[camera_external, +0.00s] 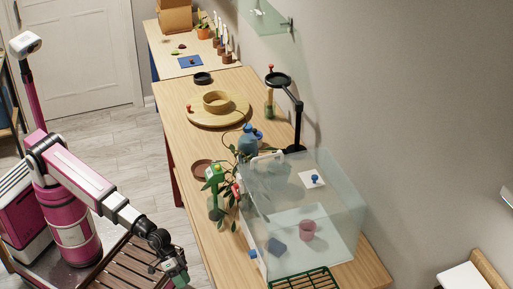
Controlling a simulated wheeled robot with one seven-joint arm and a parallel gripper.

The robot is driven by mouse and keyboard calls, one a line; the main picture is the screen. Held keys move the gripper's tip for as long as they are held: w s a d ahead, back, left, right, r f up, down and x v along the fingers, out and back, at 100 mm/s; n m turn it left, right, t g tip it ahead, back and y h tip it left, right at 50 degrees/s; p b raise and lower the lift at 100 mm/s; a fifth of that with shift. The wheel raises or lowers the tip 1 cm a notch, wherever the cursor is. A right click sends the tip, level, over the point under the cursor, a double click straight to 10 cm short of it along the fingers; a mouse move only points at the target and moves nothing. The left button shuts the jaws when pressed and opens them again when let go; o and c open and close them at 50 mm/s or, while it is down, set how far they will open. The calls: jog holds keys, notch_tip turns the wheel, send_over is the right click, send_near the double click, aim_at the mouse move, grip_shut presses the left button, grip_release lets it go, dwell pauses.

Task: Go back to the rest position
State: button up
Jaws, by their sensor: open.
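My arm, white and pink, reaches from the left of the external view down toward the bottom edge. My gripper (180,279) hangs low at its end, left of the long wooden table (236,262) and beside a brown slatted surface (127,264). It is open, and I see nothing held in it. Its fingertips are small and near the picture's bottom edge, so their details are hard to make out.
A clear glass case (335,190) with a pink cup (307,229) inside stands on the table's near half. Grey floor (120,140) lies clear beyond my arm.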

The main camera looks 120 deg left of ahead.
jog(key=s+a+f+m+g+y, duration=0.2)
jog(key=s+a+f+m+g, duration=0.1)
jog(key=s, duration=0.8)
jog(key=s+a+f+m+g+y, duration=0.2)
jog(key=s+a+f+g, duration=0.4)
jog(key=s, duration=0.5)
jog(key=a+f+m, duration=0.1)
jog(key=a+f, duration=0.1)
jog(key=a, duration=0.1)
jog(key=shift+s+a+f, duration=0.3)
jog(key=shift+s+a, duration=0.1)
